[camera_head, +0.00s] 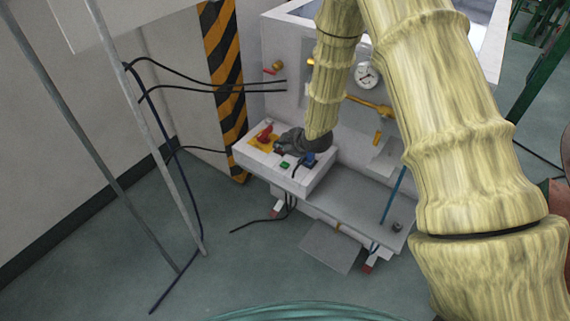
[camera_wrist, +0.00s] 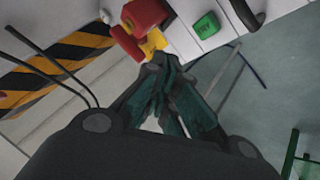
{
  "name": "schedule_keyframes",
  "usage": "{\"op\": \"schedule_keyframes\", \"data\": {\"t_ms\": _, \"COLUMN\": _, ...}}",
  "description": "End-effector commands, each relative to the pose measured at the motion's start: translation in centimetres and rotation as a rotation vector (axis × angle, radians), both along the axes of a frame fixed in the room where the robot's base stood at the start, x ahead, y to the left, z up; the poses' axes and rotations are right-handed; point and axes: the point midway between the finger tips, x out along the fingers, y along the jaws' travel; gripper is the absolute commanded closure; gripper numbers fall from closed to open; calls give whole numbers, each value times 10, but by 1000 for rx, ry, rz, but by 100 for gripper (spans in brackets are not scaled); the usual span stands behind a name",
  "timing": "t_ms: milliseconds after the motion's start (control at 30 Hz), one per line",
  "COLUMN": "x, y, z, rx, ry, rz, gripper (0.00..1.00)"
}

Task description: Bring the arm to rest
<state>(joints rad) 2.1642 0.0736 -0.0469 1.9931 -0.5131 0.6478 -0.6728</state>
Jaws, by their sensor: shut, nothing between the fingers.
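My gripper (camera_wrist: 165,92) is shut and empty, its dark fingers together in the wrist view. In the head view my gripper (camera_head: 280,146) is at the top of the white control box on the front of the machine, between a red switch and a blue part. My arm, in a pale yellow cover, comes down from the top right and bends to the box. I cannot tell whether the fingertips touch the box.
The white control box (camera_head: 298,182) carries a red switch (camera_head: 264,132) on a yellow plate and a green button (camera_head: 284,165). The machine has a round gauge (camera_head: 367,76). A striped post (camera_head: 224,80) and black cables (camera_head: 200,84) are at left.

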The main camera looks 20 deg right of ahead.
Motion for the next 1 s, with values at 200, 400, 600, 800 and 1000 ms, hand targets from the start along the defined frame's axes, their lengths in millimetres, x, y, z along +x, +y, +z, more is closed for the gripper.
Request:
{"op": "schedule_keyframes", "data": {"t_ms": 200, "x": 0, "y": 0, "z": 0, "rx": 0, "ry": 0, "rz": 0, "gripper": 100}}
{"op": "schedule_keyframes", "data": {"t_ms": 400, "x": 0, "y": 0, "z": 0, "rx": 0, "ry": 0, "rz": 0, "gripper": 100}}
{"op": "schedule_keyframes", "data": {"t_ms": 600, "x": -22, "y": 1, "z": -22, "rx": 29, "ry": 52, "rz": -44, "gripper": 100}}
{"op": "schedule_keyframes", "data": {"t_ms": 800, "x": -97, "y": 2, "z": -82, "rx": 116, "ry": 217, "rz": -208, "gripper": 100}}
{"op": "schedule_keyframes", "data": {"t_ms": 1000, "x": -190, "y": 2, "z": -136, "rx": 188, "ry": 398, "rz": -417, "gripper": 100}}
